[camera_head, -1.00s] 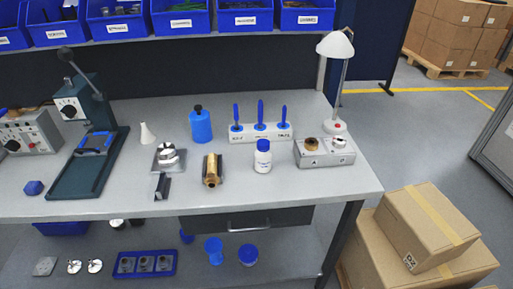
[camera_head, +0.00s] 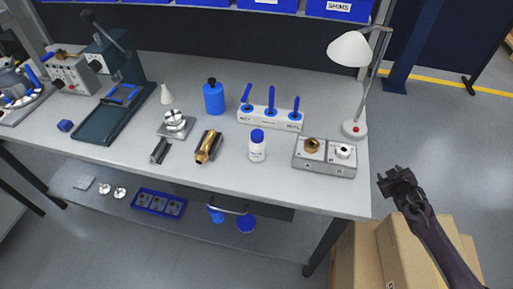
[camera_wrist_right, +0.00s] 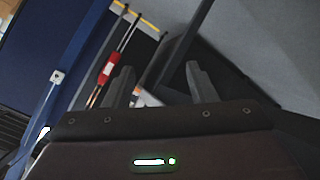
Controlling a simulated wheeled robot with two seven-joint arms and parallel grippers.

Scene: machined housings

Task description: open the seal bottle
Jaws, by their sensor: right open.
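A small white bottle with a blue cap (camera_head: 257,146) stands upright near the front edge of the workbench (camera_head: 330,193). Its cap is on. A larger blue bottle with a dark cap (camera_head: 214,98) stands farther back to its left. My right gripper (camera_head: 390,180) is beyond the right end of the bench, over the cardboard boxes, apart from both bottles. In the right wrist view its two fingers (camera_wrist_right: 158,88) are spread with nothing held between them. My left gripper is out of view.
A white rack with blue-handled tools (camera_head: 270,117), a grey two-part fixture (camera_head: 324,157) and a lamp (camera_head: 351,50) stand near the white bottle. A brass-coloured part (camera_head: 208,147) lies to its left. Cardboard boxes (camera_head: 410,255) stand right of the bench.

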